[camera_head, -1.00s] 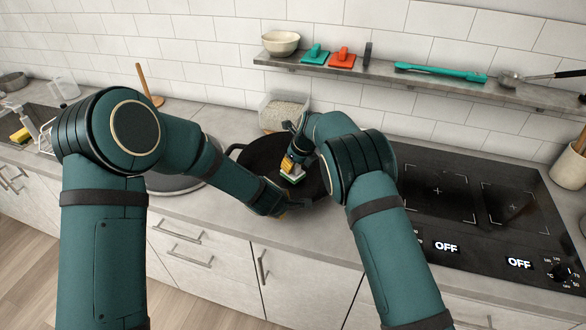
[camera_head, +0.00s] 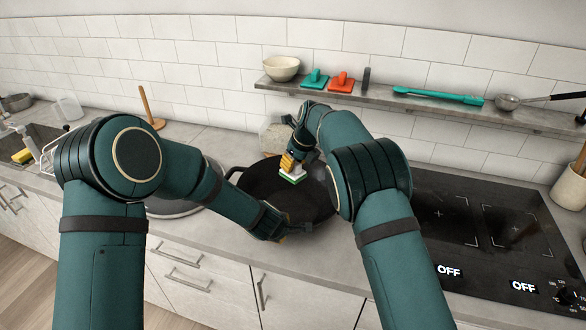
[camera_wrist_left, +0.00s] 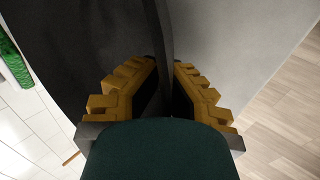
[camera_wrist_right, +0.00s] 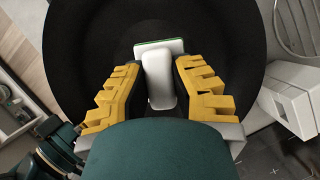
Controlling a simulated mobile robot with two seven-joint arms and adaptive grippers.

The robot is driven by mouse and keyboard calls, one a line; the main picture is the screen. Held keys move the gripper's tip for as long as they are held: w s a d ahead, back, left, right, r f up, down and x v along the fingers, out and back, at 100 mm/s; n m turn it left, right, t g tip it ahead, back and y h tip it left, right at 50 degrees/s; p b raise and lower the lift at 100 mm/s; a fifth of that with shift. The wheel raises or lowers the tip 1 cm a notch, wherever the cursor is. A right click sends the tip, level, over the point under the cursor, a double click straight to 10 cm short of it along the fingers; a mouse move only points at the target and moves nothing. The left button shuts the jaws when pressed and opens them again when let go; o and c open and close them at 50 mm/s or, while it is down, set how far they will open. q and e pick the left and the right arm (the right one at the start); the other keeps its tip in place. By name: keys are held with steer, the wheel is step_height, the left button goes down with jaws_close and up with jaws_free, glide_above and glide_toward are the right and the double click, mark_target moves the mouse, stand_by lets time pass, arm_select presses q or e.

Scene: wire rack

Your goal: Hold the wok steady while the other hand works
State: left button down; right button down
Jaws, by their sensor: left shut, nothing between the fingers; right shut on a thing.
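The black wok (camera_head: 262,190) sits on the grey counter left of the cooktop. My left gripper (camera_head: 280,226) is at its near side; the left wrist view shows the shut fingers (camera_wrist_left: 163,62) close to the wok's thin rim, which runs up from the fingertips. My right gripper (camera_head: 289,162) is over the wok's inside. In the right wrist view its yellow fingers (camera_wrist_right: 157,68) are shut on the white handle of a scrubber (camera_wrist_right: 158,84) with a green pad. The pad is low in the wok (camera_wrist_right: 80,50); whether it touches the bottom is not clear.
The black cooktop (camera_head: 440,190) lies to the right. A clear container (camera_head: 272,136) stands behind the wok. A round grey lid-like disc (camera_head: 170,208) is partly hidden behind my left arm. A wall shelf (camera_head: 390,98) with a bowl (camera_head: 281,68) and utensils runs above.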

arm_select(q)
steer(key=shift+f, duration=0.1)
stand_by(0.3)
steer(key=c, duration=1.1)
jaws_free()
steer(key=shift+o, duration=0.2)
steer(key=v, duration=1.2)
steer(key=shift+s, duration=0.1)
